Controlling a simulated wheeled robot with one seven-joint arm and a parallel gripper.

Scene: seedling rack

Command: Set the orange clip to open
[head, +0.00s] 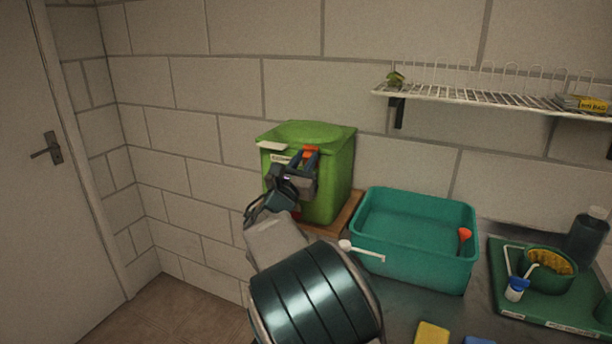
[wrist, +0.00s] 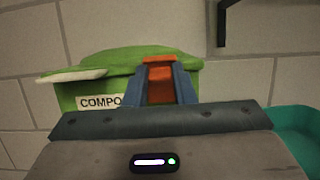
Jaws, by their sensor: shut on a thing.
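The orange clip (head: 311,151) is at the upper front edge of a green lidded bin (head: 340,175). In the wrist view the clip (wrist: 160,82) sits upright between the two blue-grey fingers of my gripper (wrist: 160,88). My gripper (head: 304,160) is shut on the clip in front of the bin. The bin's lid (wrist: 130,60) looks down on the bin. A label reading "COMPO" (wrist: 100,102) is partly hidden by my gripper. The clip's lower part is hidden behind my gripper.
The bin stands on a wooden board (head: 348,214). A teal basin (head: 420,258) with a red-orange tool (head: 464,236) is close on its right. A green tray (head: 560,312) with a bowl lies further right. A wire shelf (head: 480,98) hangs above. A door (head: 40,200) is at left.

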